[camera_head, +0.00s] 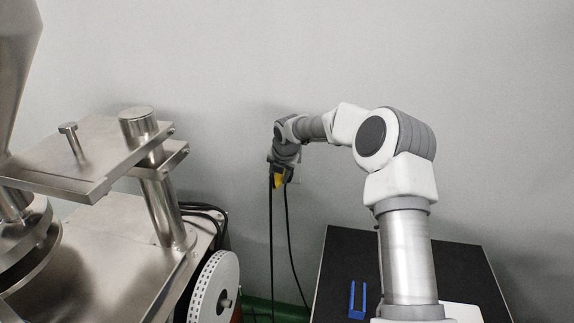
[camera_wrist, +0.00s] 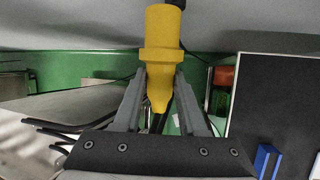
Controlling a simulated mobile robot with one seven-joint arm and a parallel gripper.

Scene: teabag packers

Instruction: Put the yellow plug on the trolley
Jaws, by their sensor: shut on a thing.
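The yellow plug (camera_head: 278,182) is at the grey wall, with a dark cable hanging below it. My gripper (camera_head: 281,165) is at the plug, at the far end of my outstretched arm. In the wrist view the plug (camera_wrist: 162,55) stands between the two grey fingers of my gripper (camera_wrist: 160,78), which are shut on its narrower part. The plug's far end has a black piece near the wall; I cannot tell whether it is seated in a socket. A black flat top (camera_head: 345,260), possibly the trolley, lies at lower right, partly hidden by my arm.
A blue U-shaped piece (camera_head: 357,300) lies on the black top, which is otherwise largely bare. A steel machine (camera_head: 100,250) with a white perforated wheel (camera_head: 214,288) fills the left side. A second dark cable (camera_head: 289,235) hangs along the wall (camera_head: 230,60).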

